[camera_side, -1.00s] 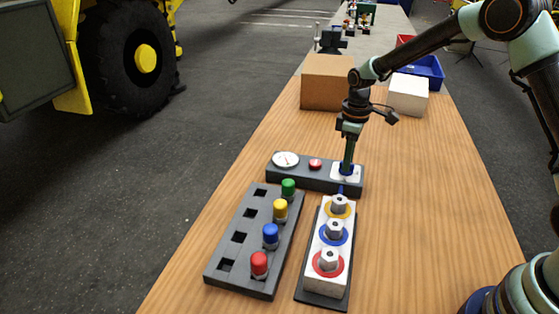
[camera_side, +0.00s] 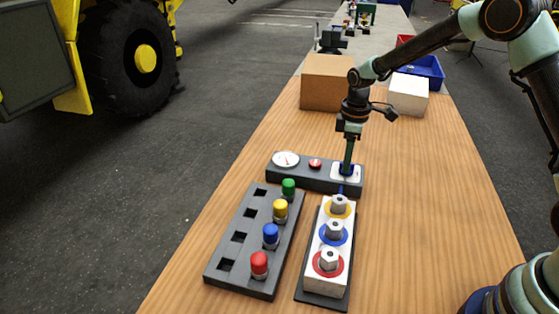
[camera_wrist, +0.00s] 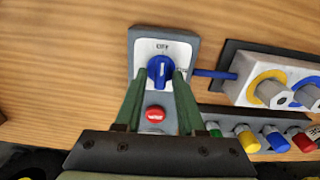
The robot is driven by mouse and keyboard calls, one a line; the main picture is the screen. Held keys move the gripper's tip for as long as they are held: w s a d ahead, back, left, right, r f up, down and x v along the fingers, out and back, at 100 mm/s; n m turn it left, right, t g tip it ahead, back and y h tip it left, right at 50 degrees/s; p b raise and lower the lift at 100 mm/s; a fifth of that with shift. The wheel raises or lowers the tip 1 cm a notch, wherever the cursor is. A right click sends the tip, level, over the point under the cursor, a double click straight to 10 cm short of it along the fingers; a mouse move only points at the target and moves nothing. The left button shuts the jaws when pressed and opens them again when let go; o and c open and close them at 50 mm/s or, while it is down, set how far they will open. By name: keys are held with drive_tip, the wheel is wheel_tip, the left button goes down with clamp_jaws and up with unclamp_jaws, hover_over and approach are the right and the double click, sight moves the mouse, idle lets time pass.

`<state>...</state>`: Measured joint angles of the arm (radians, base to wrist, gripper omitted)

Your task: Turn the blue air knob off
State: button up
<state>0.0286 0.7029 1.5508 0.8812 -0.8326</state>
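The blue air knob (camera_wrist: 160,72) sits on a white plate on the dark grey panel. The plate has an OFF label above the knob and a label at its right, partly hidden by a finger. The knob's pale mark stands upright, towards OFF. In the side view the knob (camera_side: 346,169) is under my gripper (camera_side: 347,166), which points down. In the wrist view the green fingers of my gripper (camera_wrist: 160,75) stand on both sides of the knob, very close to it. Whether they touch it is unclear.
A red button (camera_wrist: 155,114) and a gauge (camera_side: 285,159) share the panel. A blue hose (camera_wrist: 213,74) runs to a white block (camera_side: 325,269) with ringed fittings. A rack (camera_side: 225,250) holds coloured plugs. A cardboard box (camera_side: 327,82) and white box (camera_side: 408,94) stand behind.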

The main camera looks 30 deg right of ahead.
drive_tip(key=shift+s, duration=0.1)
wheel_tip(320, 180, up, 12)
idle(0.7)
drive_tip(key=s+r+m+t, duration=0.3)
drive_tip(key=s+r+m, duration=0.1)
drive_tip(key=s+r, duration=0.45)
drive_tip(key=s+m+t, duration=0.1)
drive_tip(key=s+m, duration=0.1)
drive_tip(key=s, duration=0.3)
drive_tip(key=s+a+f+m+t, duration=0.1)
drive_tip(key=s+m, duration=0.2)
drive_tip(key=s, duration=0.2)
drive_tip(key=shift+s+a+f+t, duration=0.2)
drive_tip(key=shift+f+t, duration=0.05)
drive_tip(key=shift+t, duration=0.05)
